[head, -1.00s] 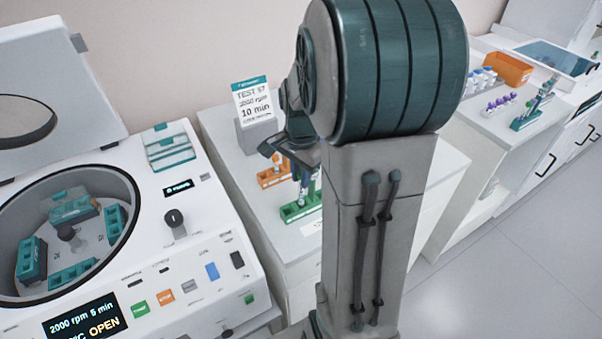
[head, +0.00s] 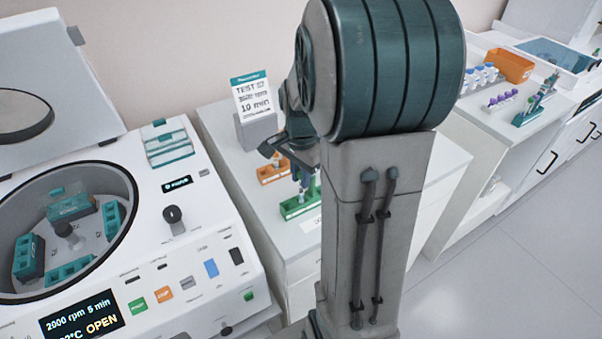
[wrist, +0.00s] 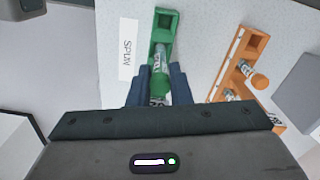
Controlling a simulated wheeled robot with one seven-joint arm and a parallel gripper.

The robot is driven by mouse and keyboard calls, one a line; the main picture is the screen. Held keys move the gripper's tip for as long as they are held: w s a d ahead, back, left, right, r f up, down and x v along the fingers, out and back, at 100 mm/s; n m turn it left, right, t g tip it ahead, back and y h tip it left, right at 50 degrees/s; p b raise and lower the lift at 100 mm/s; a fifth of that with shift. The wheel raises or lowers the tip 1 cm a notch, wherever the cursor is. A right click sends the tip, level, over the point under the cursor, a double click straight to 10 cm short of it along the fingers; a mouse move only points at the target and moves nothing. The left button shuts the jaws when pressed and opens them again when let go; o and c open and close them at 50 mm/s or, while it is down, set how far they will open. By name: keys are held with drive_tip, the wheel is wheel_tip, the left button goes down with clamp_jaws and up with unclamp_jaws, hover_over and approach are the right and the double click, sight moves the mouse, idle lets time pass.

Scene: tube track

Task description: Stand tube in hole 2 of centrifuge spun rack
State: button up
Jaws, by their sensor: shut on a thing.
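The green rack (head: 296,206) stands on the white bench behind my arm in the head view. In the wrist view the rack (wrist: 164,24) lies beside a label reading SPUN, with an empty square hole at its far end. My gripper (wrist: 159,84) is shut on a labelled tube (wrist: 159,62), which is over or in the rack's nearer part. In the head view my gripper (head: 300,168) is partly hidden by my arm, with the tube (head: 304,184) below it. I cannot tell how deep the tube's lower end sits, or in which hole.
An orange rack (wrist: 232,62) with an orange-capped tube (wrist: 260,81) stands close beside the green rack. A sign (head: 252,98) stands behind. The open centrifuge (head: 185,215) is at left. Another bench with racks and an orange bin (head: 510,66) is at right.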

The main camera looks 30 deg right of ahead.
drive_tip(key=o, duration=0.8)
wheel_tip(320, 180, up, 14)
drive_tip(key=shift+f+b, duration=0.1)
drive_tip(key=shift+b, duration=0.3)
idle(0.7)
